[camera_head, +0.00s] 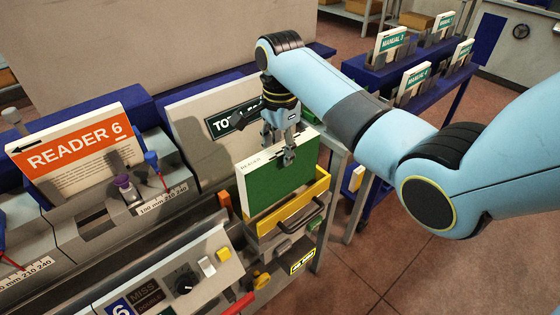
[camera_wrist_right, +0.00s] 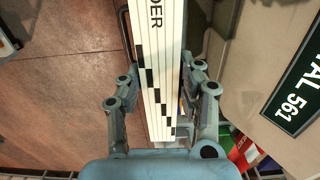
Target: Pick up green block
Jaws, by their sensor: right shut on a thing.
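The green block (camera_head: 276,190) is book-like, with a broad green face and a white top edge with small lettering. It stands upright in a yellow-rimmed holder (camera_head: 297,222), which hides its lower part. My right gripper (camera_head: 284,148) points down at its top edge and is shut on the block. In the right wrist view the block's white spine (camera_wrist_right: 157,50), with black stepped marks and part of a word, lies between the two fingers of the right gripper (camera_wrist_right: 160,98). My left gripper is not in view.
An orange-faced READER 6 block (camera_head: 75,155) stands on the grey machine at left. A white panel with a dark green label (camera_head: 205,124) stands behind the green block. A blue rack (camera_head: 400,75) with several MANUAL blocks stands at back right. Floor is open at lower right.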

